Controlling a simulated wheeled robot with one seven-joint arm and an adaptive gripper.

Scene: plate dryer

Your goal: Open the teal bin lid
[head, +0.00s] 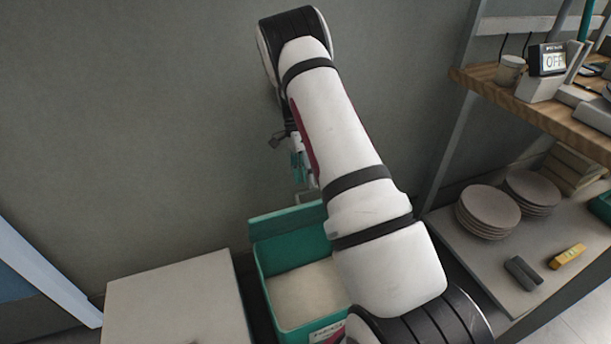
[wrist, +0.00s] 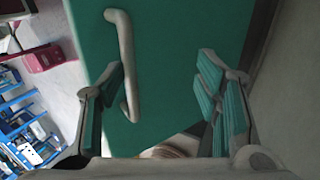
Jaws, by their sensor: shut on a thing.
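The teal bin (head: 263,262) stands on the floor against the wall, its top open and a pale interior showing. Its teal lid (head: 270,227) is raised at the back edge, partly hidden by my arm. In the wrist view the lid (wrist: 185,35) is a flat teal panel with a pale bar handle (wrist: 125,62). My gripper (wrist: 163,95) is shut on the handle, which lies close by the left finger; the exact contact is unclear. In the head view my gripper (head: 302,172) is above the bin, mostly hidden behind my arm.
A pale box-like surface (head: 178,300) stands left of the bin. To the right, a shelf unit holds stacked plates (head: 488,212), a yellow item (head: 567,257) and a dark item (head: 523,272). The wooden upper shelf (head: 520,95) carries a display reading OFF (head: 548,60).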

